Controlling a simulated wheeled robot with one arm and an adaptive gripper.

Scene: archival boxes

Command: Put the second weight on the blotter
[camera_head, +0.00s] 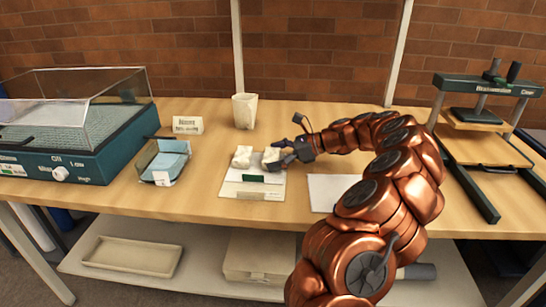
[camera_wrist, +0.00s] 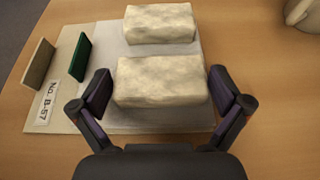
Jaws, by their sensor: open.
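Two cream, mottled block-shaped weights lie side by side on a pale grey sheet, which looks like the blotter (camera_wrist: 160,121). In the wrist view, the farther weight (camera_wrist: 160,23) is clear of my gripper, and the nearer weight (camera_wrist: 160,82) lies between my fingers. In the head view they show as the left weight (camera_head: 242,156) and the right weight (camera_head: 271,155). My gripper (camera_wrist: 160,90) is open, with one finger on each side of the nearer weight; whether they touch it is unclear. In the head view my gripper (camera_head: 284,156) is at the right weight.
A beige board labelled "No. B-57" (camera_wrist: 42,118) with a green tab (camera_wrist: 80,57) extends beside the sheet. A white sheet (camera_head: 330,190) lies to the right. A cream cup (camera_head: 245,110), glass tray (camera_head: 165,160), lidded machine (camera_head: 75,140) and press (camera_head: 480,145) stand around.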

